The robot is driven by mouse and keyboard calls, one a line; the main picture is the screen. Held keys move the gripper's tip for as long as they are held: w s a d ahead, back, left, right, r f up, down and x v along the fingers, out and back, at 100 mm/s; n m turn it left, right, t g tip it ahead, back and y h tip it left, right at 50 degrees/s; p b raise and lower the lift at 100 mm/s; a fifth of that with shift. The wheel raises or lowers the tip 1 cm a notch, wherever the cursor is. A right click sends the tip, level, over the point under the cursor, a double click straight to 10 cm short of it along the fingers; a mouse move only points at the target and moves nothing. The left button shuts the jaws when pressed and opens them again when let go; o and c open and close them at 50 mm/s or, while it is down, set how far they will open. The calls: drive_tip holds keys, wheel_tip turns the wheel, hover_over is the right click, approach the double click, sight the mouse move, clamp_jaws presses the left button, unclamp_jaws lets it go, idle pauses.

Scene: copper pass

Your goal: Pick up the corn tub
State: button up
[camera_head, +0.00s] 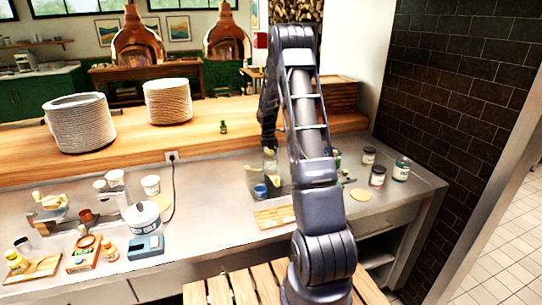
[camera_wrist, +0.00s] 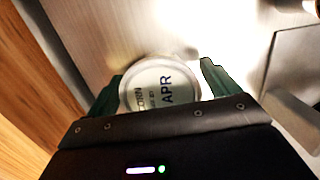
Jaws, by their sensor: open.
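The corn tub (camera_wrist: 158,88) shows in the wrist view as a round white lid with the words CORN and APR on it. My gripper (camera_wrist: 162,78) is open, with one dark green finger on each side of the lid. The lid sits between the fingers, close to both; I cannot tell whether they touch it. In the head view my arm covers the middle of the counter, and I cannot make out the corn tub there.
The steel counter (camera_head: 215,208) holds a white bucket (camera_head: 143,218), a blue scale (camera_head: 146,246) and a striped wooden board (camera_head: 273,216). Jars (camera_head: 377,176) stand at the right end. Plate stacks (camera_head: 78,122) stand on the wooden shelf (camera_head: 130,135) behind.

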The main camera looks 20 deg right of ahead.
drive_tip(key=c, duration=1.1)
drive_tip(key=shift+o, duration=0.2)
